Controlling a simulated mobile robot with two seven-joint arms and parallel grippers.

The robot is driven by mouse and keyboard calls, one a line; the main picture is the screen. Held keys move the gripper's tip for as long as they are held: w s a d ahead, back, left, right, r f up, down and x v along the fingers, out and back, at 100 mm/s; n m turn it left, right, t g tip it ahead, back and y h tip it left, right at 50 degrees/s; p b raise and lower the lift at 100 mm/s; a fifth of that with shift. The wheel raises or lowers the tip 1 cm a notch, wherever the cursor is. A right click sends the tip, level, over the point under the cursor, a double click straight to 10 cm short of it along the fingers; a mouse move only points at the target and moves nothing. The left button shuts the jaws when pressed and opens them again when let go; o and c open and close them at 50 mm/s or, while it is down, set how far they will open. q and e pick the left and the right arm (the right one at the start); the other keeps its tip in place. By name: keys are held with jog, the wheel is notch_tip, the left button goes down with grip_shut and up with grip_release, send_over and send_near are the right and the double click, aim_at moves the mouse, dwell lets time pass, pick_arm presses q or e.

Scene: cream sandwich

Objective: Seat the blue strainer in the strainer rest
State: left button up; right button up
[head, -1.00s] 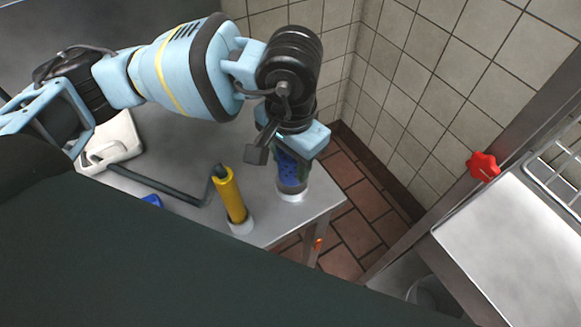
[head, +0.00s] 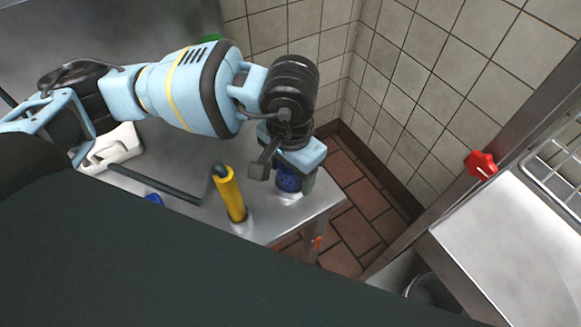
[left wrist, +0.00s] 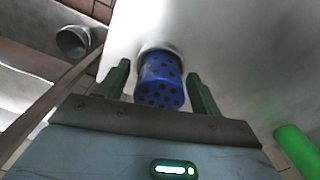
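The blue strainer (head: 288,182), dotted with dark holes, stands near the end of the steel table. In the left wrist view the strainer (left wrist: 160,82) has its far end at a pale round ring, the strainer rest (left wrist: 152,46). The rest (head: 288,197) also shows under it in the head view. How deep the strainer sits in the rest is hard to tell. My left gripper (left wrist: 159,72) is open, with its dark green fingers on both sides of the strainer and small gaps visible. In the head view the hand (head: 290,180) covers the strainer's top. My right gripper is out of view.
A yellow cylinder (head: 229,195) stands in a pale base close left of the strainer. A dark bar (head: 155,186) and a white object (head: 115,148) lie farther left. A green cylinder (left wrist: 296,150) is at right in the left wrist view. The tiled wall is behind.

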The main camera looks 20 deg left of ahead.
pick_arm(q)
notch_tip(320, 180, up, 12)
jog(key=shift+r, duration=0.2)
dwell(0.5)
dwell(0.5)
